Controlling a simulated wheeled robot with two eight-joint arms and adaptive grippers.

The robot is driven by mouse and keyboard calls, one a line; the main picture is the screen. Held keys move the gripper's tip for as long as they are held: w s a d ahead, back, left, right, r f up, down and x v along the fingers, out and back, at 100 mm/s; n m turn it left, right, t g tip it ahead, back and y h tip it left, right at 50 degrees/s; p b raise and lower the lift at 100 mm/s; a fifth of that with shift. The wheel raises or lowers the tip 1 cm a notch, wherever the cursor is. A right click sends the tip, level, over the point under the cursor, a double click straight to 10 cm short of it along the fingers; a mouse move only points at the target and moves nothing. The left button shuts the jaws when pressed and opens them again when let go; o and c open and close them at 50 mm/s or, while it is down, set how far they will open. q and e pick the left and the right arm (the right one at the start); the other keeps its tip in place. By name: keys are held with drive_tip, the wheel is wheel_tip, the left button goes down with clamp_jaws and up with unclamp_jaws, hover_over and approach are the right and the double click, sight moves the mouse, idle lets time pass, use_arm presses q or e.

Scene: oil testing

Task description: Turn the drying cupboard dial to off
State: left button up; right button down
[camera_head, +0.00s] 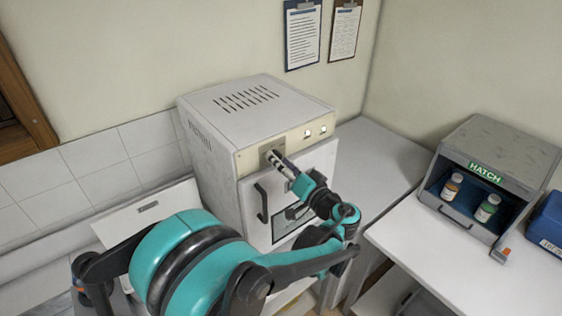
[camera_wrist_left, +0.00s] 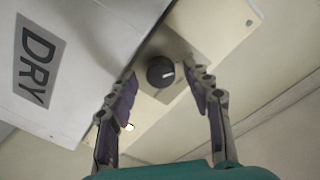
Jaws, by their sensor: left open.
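The drying cupboard (camera_head: 255,115) is a pale box against the wall, with a dark door handle (camera_head: 261,203). Its dial (camera_wrist_left: 160,72) is a round black knob with a white mark pointing right in the left wrist view. My left gripper (camera_head: 276,158) is at the upper front panel of the cupboard and hides the dial in the head view. In the left wrist view my left gripper (camera_wrist_left: 161,82) is open, with a finger on either side of the dial. Contact with the dial cannot be told. My right gripper is out of view.
The door bears a DRY label (camera_wrist_left: 38,61). A grey hatch box (camera_head: 500,145) with two bottles stands on the right counter (camera_head: 440,240), beside a blue box (camera_head: 548,225).

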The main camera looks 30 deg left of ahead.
use_arm(q)
clamp_jaws()
drive_tip(key=shift+m, duration=0.4)
drive_tip(key=m+b, duration=0.1)
drive_tip(key=m, duration=0.9)
drive_tip(key=shift+g+b, duration=0.4)
drive_tip(key=shift+m, duration=0.4)
